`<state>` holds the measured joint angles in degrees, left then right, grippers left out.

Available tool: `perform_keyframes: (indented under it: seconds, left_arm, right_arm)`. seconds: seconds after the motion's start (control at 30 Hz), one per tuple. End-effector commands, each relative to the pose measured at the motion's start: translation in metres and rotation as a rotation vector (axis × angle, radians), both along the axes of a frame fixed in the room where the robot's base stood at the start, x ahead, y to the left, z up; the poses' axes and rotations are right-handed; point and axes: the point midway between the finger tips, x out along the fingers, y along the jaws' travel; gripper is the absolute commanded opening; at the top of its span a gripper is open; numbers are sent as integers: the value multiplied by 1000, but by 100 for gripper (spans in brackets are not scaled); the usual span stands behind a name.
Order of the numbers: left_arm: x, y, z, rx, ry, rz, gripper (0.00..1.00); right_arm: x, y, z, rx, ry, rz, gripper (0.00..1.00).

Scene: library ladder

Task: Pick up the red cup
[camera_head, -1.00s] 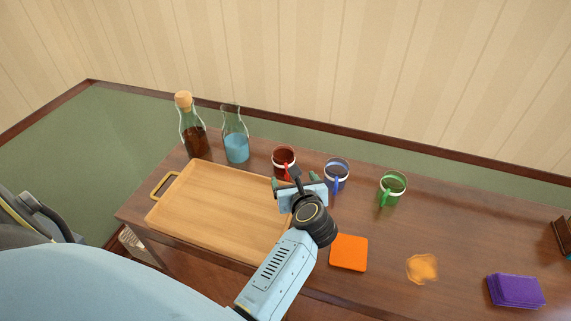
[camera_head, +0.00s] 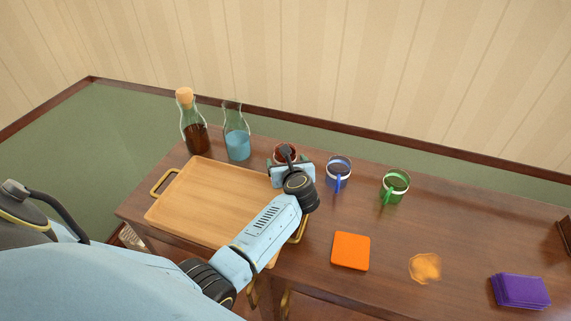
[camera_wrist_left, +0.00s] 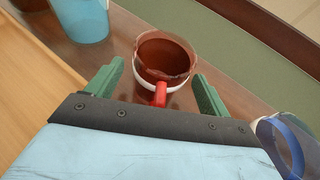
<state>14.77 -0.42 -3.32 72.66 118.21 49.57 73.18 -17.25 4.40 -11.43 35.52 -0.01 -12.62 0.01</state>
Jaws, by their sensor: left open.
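The red cup (camera_head: 284,150) stands upright at the back of the wooden table, mostly hidden behind my left gripper in the head view. In the left wrist view the red cup (camera_wrist_left: 166,58) shows its open top, a white band and a red handle pointing toward the gripper. My left gripper (camera_head: 289,163) is open. In the left wrist view its two green fingers (camera_wrist_left: 158,82) lie on either side of the cup's near part and handle, with gaps on both sides. The right gripper is not in view.
A blue cup (camera_head: 338,172) stands close on the right, with a green cup (camera_head: 394,186) beyond it. A blue-filled carafe (camera_head: 237,143) and corked bottle (camera_head: 194,130) stand left. A wooden tray (camera_head: 205,200) lies in front. An orange square (camera_head: 350,251) lies nearer.

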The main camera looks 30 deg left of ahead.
Motion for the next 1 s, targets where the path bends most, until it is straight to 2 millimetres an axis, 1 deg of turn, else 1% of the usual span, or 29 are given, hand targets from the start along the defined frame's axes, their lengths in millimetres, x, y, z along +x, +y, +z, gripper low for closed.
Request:
perform_keyframes:
  seconds: [0.1, 0.5, 0.77, 0.87, 1.0]
  left_arm:
    - [0, 0, 0, 0, 0, 0, 79]
    - [0, -1, 0, 0, 0, -1, 28]
    - [0, -1, 4, 0, -3, 0, 28]
    - [0, -1, 16, 0, -5, -1, 28]
    - [0, -1, 45, -3, -7, 0, 28]
  right_arm:
    - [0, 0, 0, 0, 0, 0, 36]
    - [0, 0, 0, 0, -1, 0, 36]
    - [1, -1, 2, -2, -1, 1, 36]
    - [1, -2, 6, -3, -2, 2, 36]
    - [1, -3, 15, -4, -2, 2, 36]
